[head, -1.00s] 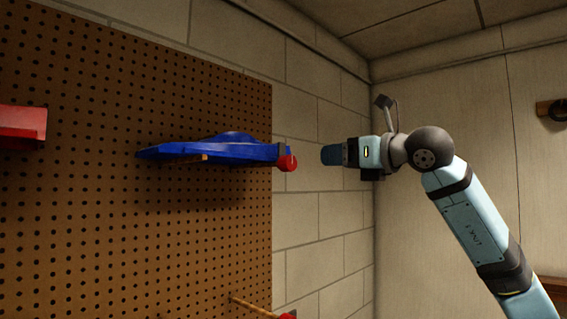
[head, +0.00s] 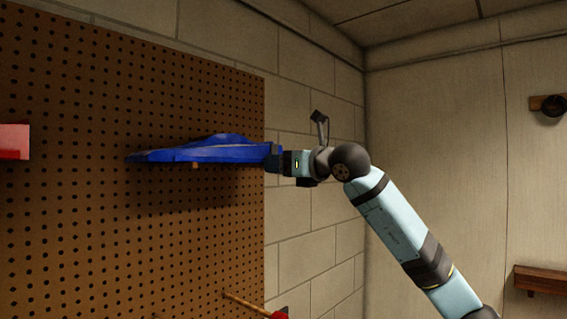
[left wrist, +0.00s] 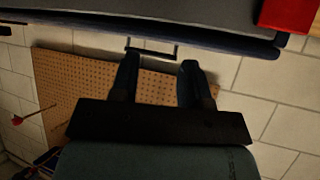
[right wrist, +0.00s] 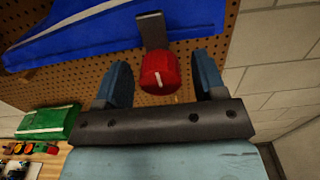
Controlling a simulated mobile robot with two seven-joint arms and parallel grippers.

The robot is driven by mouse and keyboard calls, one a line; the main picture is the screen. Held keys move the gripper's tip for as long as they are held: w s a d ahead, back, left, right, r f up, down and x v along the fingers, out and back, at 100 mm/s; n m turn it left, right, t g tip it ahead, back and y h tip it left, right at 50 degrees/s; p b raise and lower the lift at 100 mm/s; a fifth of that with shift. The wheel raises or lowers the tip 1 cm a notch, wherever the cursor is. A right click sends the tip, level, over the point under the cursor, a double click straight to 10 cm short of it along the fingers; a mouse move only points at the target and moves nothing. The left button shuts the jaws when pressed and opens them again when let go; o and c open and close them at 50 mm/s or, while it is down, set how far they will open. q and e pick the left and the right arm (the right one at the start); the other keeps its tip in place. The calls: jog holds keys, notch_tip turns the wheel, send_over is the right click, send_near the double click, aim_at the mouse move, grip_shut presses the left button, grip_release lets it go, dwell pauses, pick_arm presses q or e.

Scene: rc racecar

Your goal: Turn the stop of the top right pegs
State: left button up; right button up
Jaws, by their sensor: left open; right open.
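A blue racecar body (head: 195,150) sits on pegs on the brown pegboard (head: 60,90); its side also fills the top of the right wrist view (right wrist: 80,28). A round red stop (right wrist: 159,72) with a white line sits at the end of a grey metal peg (right wrist: 153,30). My right gripper (head: 272,157) is at the car's right end and covers that stop in the head view. In the right wrist view its open fingers (right wrist: 163,68) stand on either side of the stop, with gaps visible. My left gripper (left wrist: 160,63) is open and empty, and is outside the head view.
A lower wooden peg (head: 245,303) with a red end juts from the pegboard. A red object (head: 14,141) is at the far left. The right wrist view shows a green object (right wrist: 48,120) below left. A wall shelf (head: 538,280) is at right.

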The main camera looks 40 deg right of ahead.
jog(key=shift+c, duration=0.5)
jog(key=c, duration=0.8)
